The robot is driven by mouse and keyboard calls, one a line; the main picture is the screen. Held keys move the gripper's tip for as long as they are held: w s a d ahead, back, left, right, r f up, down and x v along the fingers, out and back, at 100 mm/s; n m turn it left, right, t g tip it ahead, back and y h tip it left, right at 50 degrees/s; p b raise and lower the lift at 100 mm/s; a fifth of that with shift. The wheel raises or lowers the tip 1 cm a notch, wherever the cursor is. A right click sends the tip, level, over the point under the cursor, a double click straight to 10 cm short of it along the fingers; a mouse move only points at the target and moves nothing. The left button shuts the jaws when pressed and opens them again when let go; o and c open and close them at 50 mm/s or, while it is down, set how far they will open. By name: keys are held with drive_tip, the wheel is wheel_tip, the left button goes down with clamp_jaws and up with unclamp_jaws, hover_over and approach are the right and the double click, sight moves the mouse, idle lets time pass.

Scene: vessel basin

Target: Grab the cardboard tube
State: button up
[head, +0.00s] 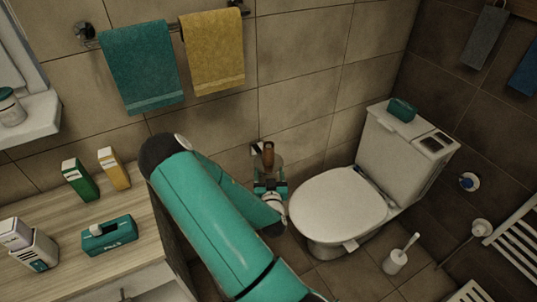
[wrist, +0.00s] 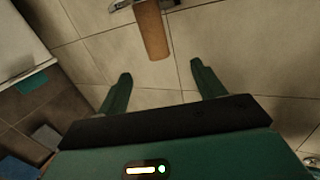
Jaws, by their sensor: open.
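The cardboard tube (head: 268,155) is a brown cylinder on a metal holder on the tiled wall, between the counter and the toilet. In the wrist view the tube (wrist: 152,30) lies ahead of my gripper, above the gap between the fingers. My gripper (wrist: 158,82) is open and empty, with its two green fingers spread apart. In the head view my gripper (head: 269,180) is just below the tube, partly hidden by my arm. The tube is apart from the fingers in the wrist view.
The toilet (head: 338,205) stands right of my gripper. The wooden counter (head: 50,230) with boxes is on the left. A teal towel (head: 140,65) and a yellow towel (head: 212,50) hang above. A toilet brush (head: 396,260) stands on the floor at the right.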

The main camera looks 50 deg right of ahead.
sight(269, 151)
drive_tip(key=shift+n+t, duration=0.4)
drive_tip(key=x, duration=0.8)
drive_tip(key=shift+s+d, duration=0.2)
drive_tip(key=shift+d, duration=0.15)
drive_tip(key=x, duration=0.5)
drive_tip(key=shift+d+r, duration=0.2)
drive_tip(key=shift+r, duration=0.05)
drive_tip(key=c, duration=1)
drive_tip(key=shift+c, duration=0.2)
drive_tip(key=shift+r, duration=0.1)
wheel_tip(269, 151, up, 18)
